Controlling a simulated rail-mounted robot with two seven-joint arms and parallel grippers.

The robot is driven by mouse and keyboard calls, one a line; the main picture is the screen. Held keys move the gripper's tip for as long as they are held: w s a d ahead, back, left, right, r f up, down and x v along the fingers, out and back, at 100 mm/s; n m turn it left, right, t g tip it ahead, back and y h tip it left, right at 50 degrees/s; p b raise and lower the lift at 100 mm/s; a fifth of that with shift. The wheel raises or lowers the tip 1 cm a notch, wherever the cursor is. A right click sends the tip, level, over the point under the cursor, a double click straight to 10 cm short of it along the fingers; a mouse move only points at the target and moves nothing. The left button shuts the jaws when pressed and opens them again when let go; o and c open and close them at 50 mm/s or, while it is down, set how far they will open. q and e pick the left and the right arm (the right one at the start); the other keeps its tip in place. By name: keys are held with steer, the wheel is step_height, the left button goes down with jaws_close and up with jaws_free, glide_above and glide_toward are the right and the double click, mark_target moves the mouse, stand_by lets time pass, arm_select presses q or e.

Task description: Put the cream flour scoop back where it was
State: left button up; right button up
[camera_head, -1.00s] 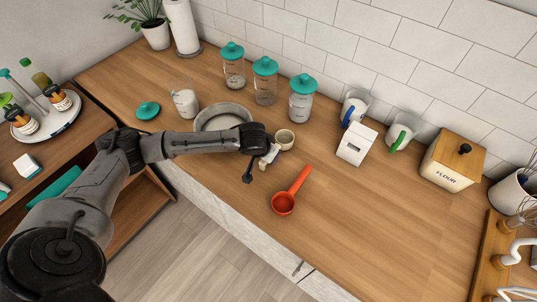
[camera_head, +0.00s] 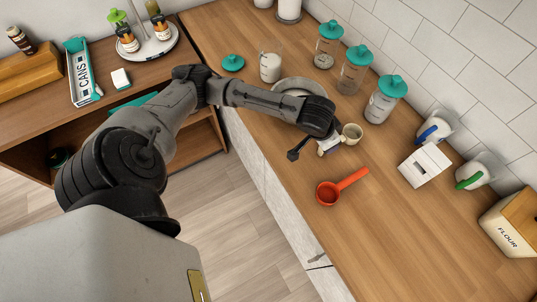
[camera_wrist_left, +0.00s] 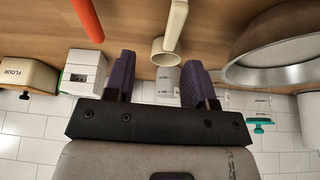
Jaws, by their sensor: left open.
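The cream flour scoop (camera_head: 352,132) lies on the wooden counter beside the grey metal bowl, its round cup visible and its handle partly hidden by my left gripper. In the left wrist view the scoop (camera_wrist_left: 166,50) shows its cup just beyond the fingers, handle running up the picture. My left gripper (camera_head: 316,142) is low over the counter, close to the scoop. In the wrist view the gripper (camera_wrist_left: 159,66) is open, its two dark purple fingers apart with nothing clamped between them. Contact with the scoop cannot be told. My right gripper is not in view.
A red scoop (camera_head: 328,192) lies in front. The metal bowl (camera_head: 300,86) is behind my arm. Teal-lidded jars (camera_head: 355,70) stand near the tiled wall. A white carton (camera_head: 424,164) and flour box (camera_head: 509,226) are at right.

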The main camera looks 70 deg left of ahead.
arm_select(q)
steer(key=s+d+f, duration=0.1)
steer(key=d, duration=0.1)
steer(key=s+d+f+m+h, duration=0.1)
steer(key=d+f, duration=0.1)
steer(key=d, duration=0.1)
steer(key=s+d+f+m, duration=0.1)
steer(key=s+d, duration=0.1)
steer(key=shift+s+d+f+h, duration=0.1)
steer(key=shift+d+f+h, duration=0.15)
steer(key=shift+f+h, duration=0.05)
steer(key=shift+m+h, duration=0.4)
steer(key=shift+m, duration=0.3)
steer(key=s+d+f, duration=0.1)
steer(key=s, duration=0.1)
steer(key=s+d+f, duration=0.1)
steer(key=d, duration=0.1)
steer(key=s+d, duration=0.1)
steer(key=s, duration=0.1)
steer(key=shift+s+d+f, duration=0.3)
steer(key=shift+d+f, duration=0.1)
steer(key=s+a+f+g+y, duration=0.1)
steer(key=s+f, duration=0.2)
steer(key=s, duration=1.1)
steer(key=shift+a+f+n+y, duration=0.15)
steer(key=shift+a+n+y, duration=0.15)
steer(key=shift+y, duration=0.1)
